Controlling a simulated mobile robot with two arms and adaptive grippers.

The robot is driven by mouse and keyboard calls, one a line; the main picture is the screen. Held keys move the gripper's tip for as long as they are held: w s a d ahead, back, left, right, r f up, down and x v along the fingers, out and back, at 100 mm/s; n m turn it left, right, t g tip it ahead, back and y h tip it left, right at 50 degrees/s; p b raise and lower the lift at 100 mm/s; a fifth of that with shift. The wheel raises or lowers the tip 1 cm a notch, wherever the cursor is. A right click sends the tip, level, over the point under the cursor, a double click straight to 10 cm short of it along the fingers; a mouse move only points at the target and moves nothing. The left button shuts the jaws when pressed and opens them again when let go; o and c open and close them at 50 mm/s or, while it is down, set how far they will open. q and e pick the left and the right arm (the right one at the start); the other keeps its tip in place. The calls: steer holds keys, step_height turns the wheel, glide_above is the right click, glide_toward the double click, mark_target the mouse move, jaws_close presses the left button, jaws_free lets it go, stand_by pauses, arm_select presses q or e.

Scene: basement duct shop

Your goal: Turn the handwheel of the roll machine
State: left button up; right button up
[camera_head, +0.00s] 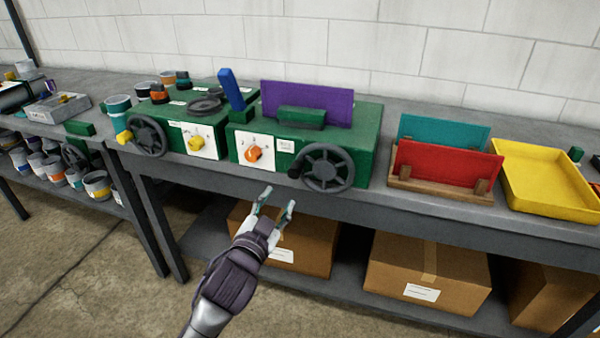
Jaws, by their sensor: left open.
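Two green machines stand side by side on the grey bench, each with a dark grey handwheel on its front. The right machine (366,143) holds an upright purple sheet (318,102) and has an orange knob (254,154) on a white plate. Its handwheel (328,169) has a black crank knob at the left of its rim. The left machine (203,121) has a yellow knob (196,143), a blue lever and a handwheel (147,136). I cannot tell which is the roll machine. My left gripper (279,198) is open and empty, below and left of the right handwheel, apart from it.
The bench's front edge (365,205) runs just behind my gripper. To the right are a wooden rack (440,191) with red and teal sheets, and a yellow tray (545,180). Cardboard boxes (428,268) sit on the lower shelf. Cups and another handwheel are at far left.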

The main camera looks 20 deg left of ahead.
mark_target(294, 174)
arm_select(q)
steer(key=w, duration=1.3)
steer(key=shift+d+p, duration=0.2)
steer(key=shift+p, duration=0.15)
steer(key=shift+s, duration=0.1)
steer(key=shift+c, duration=0.3)
jaws_close()
